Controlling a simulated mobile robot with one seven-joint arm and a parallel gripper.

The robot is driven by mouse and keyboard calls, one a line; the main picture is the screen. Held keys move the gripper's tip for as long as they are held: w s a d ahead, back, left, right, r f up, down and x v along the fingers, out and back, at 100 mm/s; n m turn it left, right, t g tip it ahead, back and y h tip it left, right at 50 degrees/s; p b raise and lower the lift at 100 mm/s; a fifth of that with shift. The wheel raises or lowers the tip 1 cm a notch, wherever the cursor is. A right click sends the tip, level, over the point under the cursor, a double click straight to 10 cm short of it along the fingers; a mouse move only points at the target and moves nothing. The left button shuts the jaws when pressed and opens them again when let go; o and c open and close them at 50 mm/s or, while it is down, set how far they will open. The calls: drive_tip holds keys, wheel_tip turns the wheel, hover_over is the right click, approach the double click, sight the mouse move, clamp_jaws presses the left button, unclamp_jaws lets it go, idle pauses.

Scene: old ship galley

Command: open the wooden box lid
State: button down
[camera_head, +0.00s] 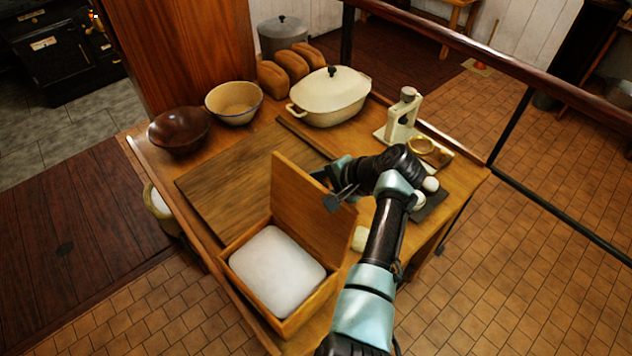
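The wooden box (238,285) sits at the near corner of the wooden table, holding a white, smooth-topped content (277,270). Its lid (300,210) stands raised, steeply upright along the box's back right side, so the box is open. My gripper (327,188) is at the lid's upper right edge, reaching in from the right. Its two dark fingertips look spread apart with nothing between them. I cannot tell whether a finger touches the lid.
A cutting board (215,195) lies behind the box. A brown bowl (178,131), cream bowl (234,103), bread loaves (291,66) and lidded pot (330,98) stand farther back. A cream scale-like device (402,118) is at right. A railing (500,58) runs behind the table.

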drive_tip(key=shift+w, duration=0.1)
idle(0.3)
drive_tip(key=c, duration=0.5)
unclamp_jaws()
drive_tip(key=b+v, duration=0.2)
drive_tip(key=v, duration=1.1)
drive_tip(key=shift+f, duration=0.1)
